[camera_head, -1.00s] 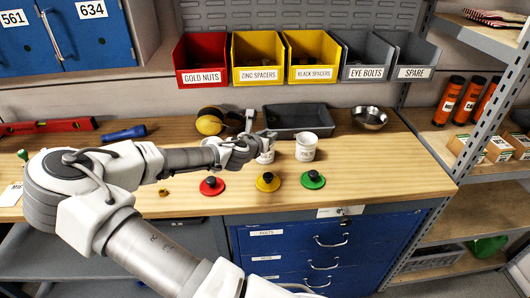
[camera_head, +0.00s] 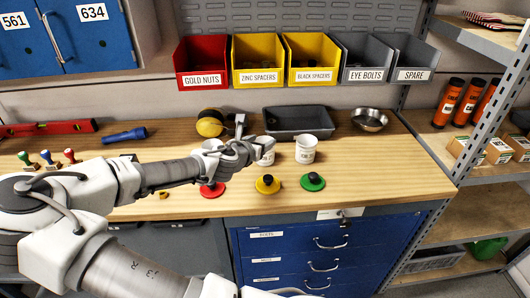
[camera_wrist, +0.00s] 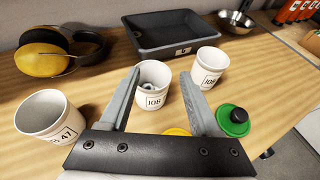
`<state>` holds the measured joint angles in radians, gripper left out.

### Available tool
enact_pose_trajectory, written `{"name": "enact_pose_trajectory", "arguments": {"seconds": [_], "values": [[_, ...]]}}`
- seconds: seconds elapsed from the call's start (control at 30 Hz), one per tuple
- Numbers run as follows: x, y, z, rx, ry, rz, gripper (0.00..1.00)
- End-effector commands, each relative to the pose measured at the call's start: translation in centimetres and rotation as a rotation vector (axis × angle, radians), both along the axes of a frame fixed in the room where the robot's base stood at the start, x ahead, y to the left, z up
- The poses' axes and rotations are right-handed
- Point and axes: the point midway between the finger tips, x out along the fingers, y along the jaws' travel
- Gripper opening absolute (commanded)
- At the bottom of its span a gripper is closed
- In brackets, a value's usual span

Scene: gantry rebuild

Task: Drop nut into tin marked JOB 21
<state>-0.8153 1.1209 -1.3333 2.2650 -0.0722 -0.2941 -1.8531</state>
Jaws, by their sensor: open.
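Three white tins stand on the bench. The left tin (camera_wrist: 48,117) reads a partly visible 47. The middle tin (camera_wrist: 153,102) reads JOB with its number hidden, and small grey metallic things show inside it. In the head view, the middle tin (camera_head: 265,156) and right tin (camera_head: 306,150) show, with the left one mostly behind my arm. My gripper (camera_wrist: 160,73) is open and empty, its fingers either side of the middle tin in the wrist view. A small brass-coloured piece, perhaps a nut (camera_head: 163,195), lies near my forearm.
Red (camera_head: 212,190), yellow (camera_head: 267,184) and green (camera_head: 313,181) knobbed lids lie in front of the tins. Behind are a grey tray (camera_head: 299,121), yellow earmuffs (camera_head: 210,124) and a metal bowl (camera_head: 369,119). The bench's right side is clear.

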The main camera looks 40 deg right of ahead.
Motion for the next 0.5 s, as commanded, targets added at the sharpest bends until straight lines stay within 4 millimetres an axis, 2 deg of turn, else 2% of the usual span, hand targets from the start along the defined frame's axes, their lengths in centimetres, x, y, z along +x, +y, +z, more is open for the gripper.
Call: {"name": "enact_pose_trajectory", "arguments": {"seconds": [0.1,0.5], "values": [[-0.9,1.7,0.9,0.000,0.000,0.003,0.64],[-3.8,6.6,3.2,0.000,0.000,0.004,0.64]]}}
